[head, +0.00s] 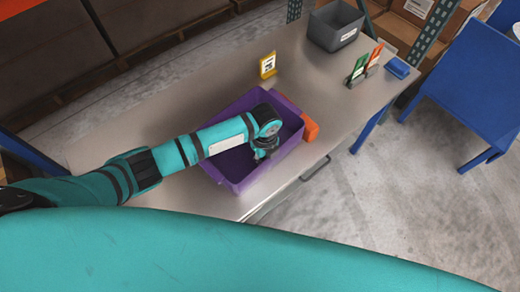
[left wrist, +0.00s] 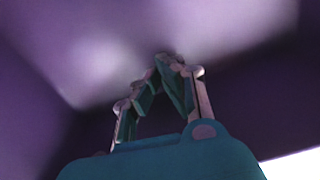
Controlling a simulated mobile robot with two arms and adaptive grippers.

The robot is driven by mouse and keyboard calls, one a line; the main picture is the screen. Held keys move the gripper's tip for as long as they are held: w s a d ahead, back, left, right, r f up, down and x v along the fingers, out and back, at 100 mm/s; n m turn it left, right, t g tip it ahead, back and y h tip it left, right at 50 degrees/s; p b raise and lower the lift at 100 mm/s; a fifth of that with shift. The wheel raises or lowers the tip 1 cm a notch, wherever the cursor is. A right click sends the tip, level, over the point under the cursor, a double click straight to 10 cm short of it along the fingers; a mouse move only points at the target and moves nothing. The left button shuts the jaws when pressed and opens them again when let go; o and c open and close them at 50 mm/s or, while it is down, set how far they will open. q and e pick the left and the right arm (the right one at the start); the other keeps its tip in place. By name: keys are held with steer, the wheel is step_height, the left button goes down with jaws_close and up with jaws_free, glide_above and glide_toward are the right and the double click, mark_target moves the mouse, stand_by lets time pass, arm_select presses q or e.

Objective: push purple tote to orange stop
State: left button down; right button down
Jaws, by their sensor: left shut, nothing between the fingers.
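The purple tote (head: 238,182) stands upright on the grey table, open at the top. The orange stop (head: 310,127) is at the tote's right side, and in the picture the two meet or nearly meet; I cannot tell if they touch. My left arm comes in from the left over the tote's rim. My left gripper (head: 262,154) is inside the tote, pointing down, and hides part of its inside. The left wrist view shows the gripper (left wrist: 160,75) with its fingertips together and empty, close to the purple wall (left wrist: 60,50). My right gripper is in neither view.
On the table (head: 130,140) stand a yellow sign holder (head: 268,65), a grey bin (head: 335,27), green and orange cards (head: 366,65) and a blue object (head: 397,68). A metal handle (head: 315,168) sticks out at the front edge. The table's left part is clear.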

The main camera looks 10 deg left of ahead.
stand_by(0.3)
arm_select(q)
steer(key=shift+s+d+r+p, duration=0.15)
steer(key=shift+s+d+p, duration=0.4)
steer(key=shift+d+p, duration=0.15)
steer(key=shift+s+d, duration=0.15)
